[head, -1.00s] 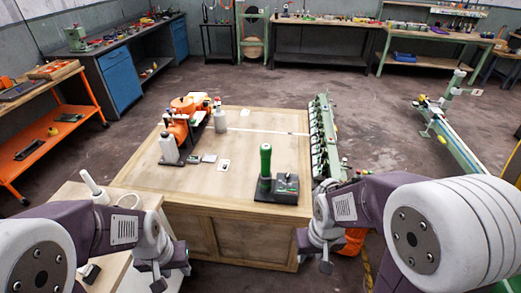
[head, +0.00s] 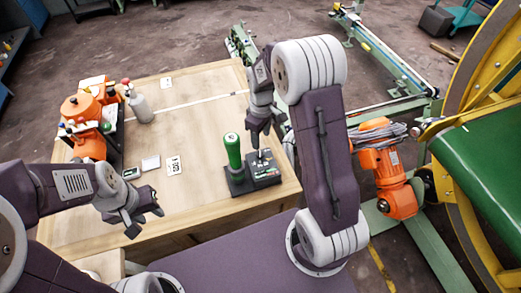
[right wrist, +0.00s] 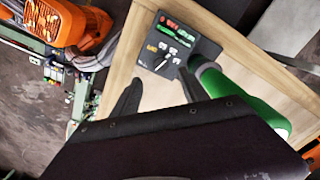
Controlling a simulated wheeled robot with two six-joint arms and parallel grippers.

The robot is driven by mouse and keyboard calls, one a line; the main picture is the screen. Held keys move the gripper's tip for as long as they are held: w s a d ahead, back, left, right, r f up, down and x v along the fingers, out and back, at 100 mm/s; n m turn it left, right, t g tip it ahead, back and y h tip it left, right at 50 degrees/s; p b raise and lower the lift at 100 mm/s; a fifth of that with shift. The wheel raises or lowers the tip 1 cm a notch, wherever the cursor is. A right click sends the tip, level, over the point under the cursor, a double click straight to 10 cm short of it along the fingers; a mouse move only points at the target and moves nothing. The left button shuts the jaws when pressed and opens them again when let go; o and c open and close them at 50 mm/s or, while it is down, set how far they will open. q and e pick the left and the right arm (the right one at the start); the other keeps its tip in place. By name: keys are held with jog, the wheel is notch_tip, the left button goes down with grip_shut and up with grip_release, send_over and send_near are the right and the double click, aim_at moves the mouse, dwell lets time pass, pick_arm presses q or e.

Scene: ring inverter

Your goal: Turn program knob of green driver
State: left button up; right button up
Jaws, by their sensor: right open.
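The green driver (head: 234,152) stands upright in a dark holder on the wooden table. Its dark control box (head: 265,175) sits just to its right. In the right wrist view the control box (right wrist: 190,38) shows red and green lit text and pale markings, with a light pointer-like line that may be the program knob (right wrist: 163,63). The green driver (right wrist: 245,105) lies right of it there. My right gripper (head: 267,146) is open and empty, above the back of the box. Its fingers (right wrist: 160,87) are apart. My left gripper (head: 147,221) appears open and empty over the table's front left.
An orange machine (head: 83,125) and a grey bottle (head: 138,106) stand at the table's left. Small cards (head: 174,165) lie mid-table. An orange robot arm (head: 385,170) and a yellow wheel frame (head: 465,70) stand right of the table. The table middle (head: 195,125) is clear.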

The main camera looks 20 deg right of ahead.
aim_at(260, 154)
notch_tip(260, 154, down, 9)
jog(key=shift+w+a+f, duration=0.1)
jog(key=shift+w+a, duration=0.05)
grip_shut()
